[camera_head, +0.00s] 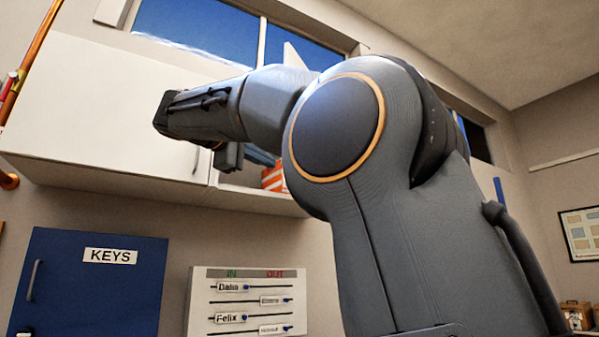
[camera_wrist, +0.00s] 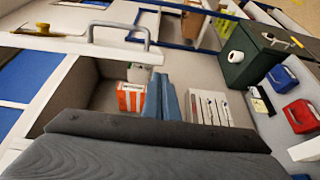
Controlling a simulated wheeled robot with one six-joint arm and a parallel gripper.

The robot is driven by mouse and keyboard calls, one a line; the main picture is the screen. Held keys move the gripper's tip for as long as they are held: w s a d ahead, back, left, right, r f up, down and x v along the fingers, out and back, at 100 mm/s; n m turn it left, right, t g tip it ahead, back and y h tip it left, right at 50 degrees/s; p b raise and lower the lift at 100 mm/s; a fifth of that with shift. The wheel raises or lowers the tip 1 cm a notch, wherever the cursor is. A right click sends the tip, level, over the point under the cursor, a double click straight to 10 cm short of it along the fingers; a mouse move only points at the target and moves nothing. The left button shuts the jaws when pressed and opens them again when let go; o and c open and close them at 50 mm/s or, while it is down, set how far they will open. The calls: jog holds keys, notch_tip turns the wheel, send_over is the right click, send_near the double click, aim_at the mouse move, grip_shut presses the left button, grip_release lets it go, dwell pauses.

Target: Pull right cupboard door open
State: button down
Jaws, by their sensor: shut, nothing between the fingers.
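The white wall cupboard shows in the head view. Its left door (camera_head: 95,95) is shut, with a grey handle (camera_head: 196,160) at its lower right. To the right the cupboard stands open. My gripper (camera_head: 160,114) is shut and empty in front of the left door. A grey handle (camera_wrist: 118,38) crosses the wrist view's upper left.
A blue KEYS cabinet (camera_head: 90,285) and a white in/out board (camera_head: 205,300) hang below the cupboard. The wrist view shows a dark green box (camera_wrist: 250,60) and red objects (camera_wrist: 300,115) at right. Windows lie above the cupboard.

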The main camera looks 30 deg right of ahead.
jog(key=w+d+p, duration=0.1)
jog(key=d+p, duration=0.3)
jog(key=d, duration=0.7)
jog(key=shift+d+r, duration=0.3)
